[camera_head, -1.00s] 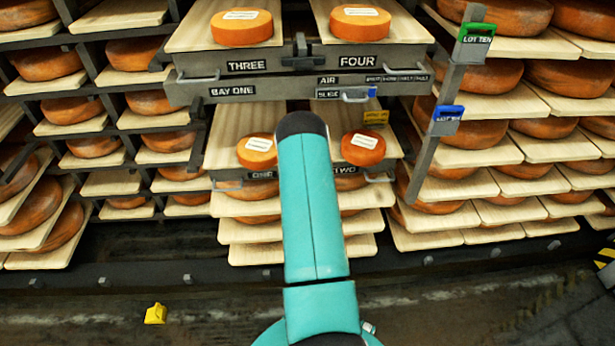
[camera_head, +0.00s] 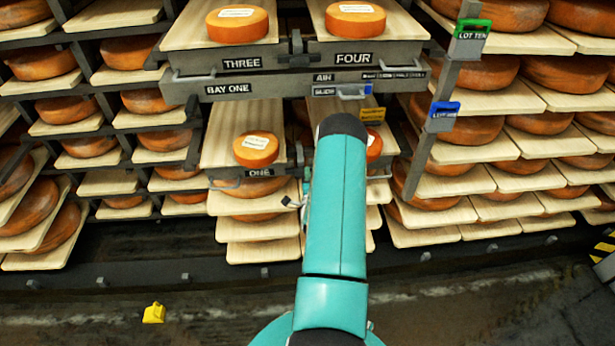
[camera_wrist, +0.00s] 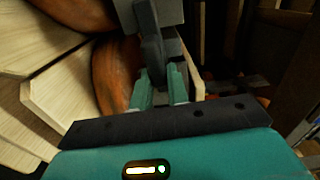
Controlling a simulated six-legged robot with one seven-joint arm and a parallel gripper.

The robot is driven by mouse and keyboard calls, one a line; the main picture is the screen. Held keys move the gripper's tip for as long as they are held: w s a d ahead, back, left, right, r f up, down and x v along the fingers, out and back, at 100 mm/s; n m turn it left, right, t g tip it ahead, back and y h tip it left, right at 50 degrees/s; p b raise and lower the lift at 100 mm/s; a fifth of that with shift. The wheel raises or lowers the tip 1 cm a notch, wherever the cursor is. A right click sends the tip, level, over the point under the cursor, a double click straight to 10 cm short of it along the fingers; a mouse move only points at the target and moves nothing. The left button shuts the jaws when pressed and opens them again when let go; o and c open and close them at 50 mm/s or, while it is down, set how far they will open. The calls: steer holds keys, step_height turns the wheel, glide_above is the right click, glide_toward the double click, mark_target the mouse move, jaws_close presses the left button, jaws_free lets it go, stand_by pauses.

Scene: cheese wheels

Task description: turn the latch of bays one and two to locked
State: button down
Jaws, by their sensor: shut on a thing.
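Bays one and two are the lower pair of drawers. Bay one (camera_head: 215,150) carries an orange cheese wheel (camera_head: 256,150) with a white label. Bay two is mostly behind my arm, with part of its cheese (camera_head: 374,146) showing. A dark latch piece (camera_head: 299,155) shows between the two bays, partly hidden, and its locked or unlocked position cannot be told. In the wrist view, my gripper (camera_wrist: 159,84) is shut on a dark grey lever (camera_wrist: 152,50), with teal fingers on both sides of it. The gripper's fingers are hidden in the head view.
Above are bays three (camera_head: 240,63) and four (camera_head: 352,58), with another latch (camera_head: 297,46) between them. An upright post (camera_head: 433,120) with green and blue tags stands at the right. Cheese racks surround the bays. A small yellow object (camera_head: 154,313) lies on the floor.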

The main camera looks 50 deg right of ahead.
steer(key=shift+m, duration=0.3)
steer(key=c, duration=1.4)
jaws_free()
steer(key=shift+o, duration=0.2)
steer(key=v, duration=1.3)
steer(key=shift+s+a, duration=0.3)
steer(key=shift+w, duration=0.1)
